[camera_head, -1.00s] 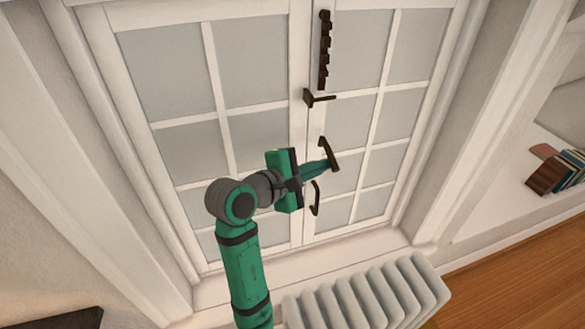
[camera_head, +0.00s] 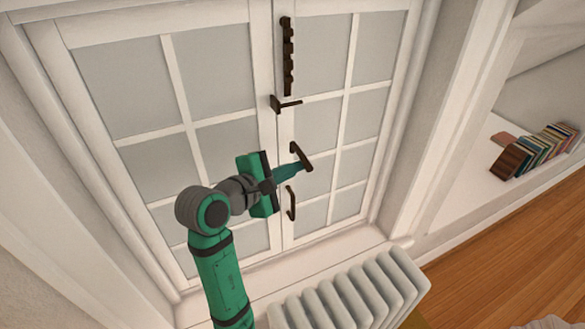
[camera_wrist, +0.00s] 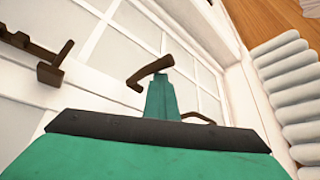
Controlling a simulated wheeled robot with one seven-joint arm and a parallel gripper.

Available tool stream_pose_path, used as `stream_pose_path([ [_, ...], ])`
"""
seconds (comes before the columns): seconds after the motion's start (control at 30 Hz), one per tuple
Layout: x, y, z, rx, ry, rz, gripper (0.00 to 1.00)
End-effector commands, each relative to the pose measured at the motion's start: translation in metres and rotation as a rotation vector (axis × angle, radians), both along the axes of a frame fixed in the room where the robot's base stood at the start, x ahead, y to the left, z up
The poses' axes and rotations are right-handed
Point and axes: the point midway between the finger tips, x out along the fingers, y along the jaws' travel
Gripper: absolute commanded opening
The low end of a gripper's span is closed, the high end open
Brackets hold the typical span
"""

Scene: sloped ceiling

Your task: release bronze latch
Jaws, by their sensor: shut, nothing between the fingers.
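Several dark bronze fittings sit along the middle of a white paned double window. A notched upright bar (camera_head: 288,58) is at the top. A short lever piece (camera_head: 287,104) is below it. A slanted handle (camera_head: 301,157) is lower, and a curved upright pull (camera_head: 291,203) is lowest. I cannot tell for sure which one is the latch. My gripper (camera_head: 302,167) is shut and empty, its tip against or very close to the slanted handle. In the wrist view my fingers (camera_wrist: 161,78) meet the handle (camera_wrist: 150,70) near its right end; contact is unclear.
A white ribbed radiator (camera_head: 350,295) stands below the window. A shelf recess at the right holds a row of books (camera_head: 540,150). The wooden floor (camera_head: 500,240) is open at the lower right.

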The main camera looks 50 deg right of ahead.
Motion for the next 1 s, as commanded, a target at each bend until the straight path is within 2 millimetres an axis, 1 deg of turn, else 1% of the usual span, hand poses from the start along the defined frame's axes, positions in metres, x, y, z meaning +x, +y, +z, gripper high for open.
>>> stream_pose_path([
  [0.03, -0.002, 0.0, 0.011, -0.023, -0.017, -0.003, 0.0],
  [0.17, -0.002, 0.001, 0.012, -0.023, -0.017, -0.002, 0.0],
  [0.23, -0.001, 0.005, 0.014, -0.023, -0.017, -0.002, 0.0],
  [0.33, 0.002, 0.016, 0.02, -0.023, -0.017, 0.002, 0.0],
  [0.5, 0.007, 0.042, 0.032, -0.016, -0.012, 0.002, 0.0],
  [0.7, 0.008, 0.064, 0.044, -0.006, -0.005, -0.011, 0.0],
  [0.83, 0.009, 0.072, 0.048, -0.003, -0.003, -0.016, 0.0],
  [1.0, 0.009, 0.076, 0.049, 0.001, 0.0, -0.016, 0.0],
])
